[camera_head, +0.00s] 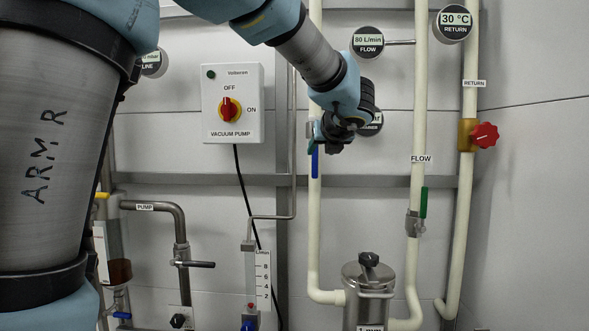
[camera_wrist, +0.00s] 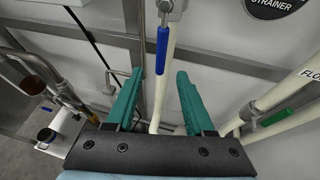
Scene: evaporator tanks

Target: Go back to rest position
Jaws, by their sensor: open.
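My gripper (camera_wrist: 160,74) is open in the wrist view, its two teal fingers apart with nothing held between them. In the camera_head view my gripper (camera_head: 331,137) is small and dark at the end of the blue and grey arm, in front of the left cream pipe. Its fingers are mostly hidden there. A blue valve handle (camera_head: 315,162) hangs down on that pipe close to the gripper. In the wrist view the blue handle (camera_wrist: 162,50) lies beyond the fingertips and looks apart from them.
A vacuum pump switch box (camera_head: 232,103) is on the wall at left. The flow pipe has a green handle (camera_head: 423,203), and the return pipe a red knob (camera_head: 485,135). A steel strainer pot (camera_head: 367,293) stands below. The strainer gauge (camera_head: 371,123) is partly covered by my arm.

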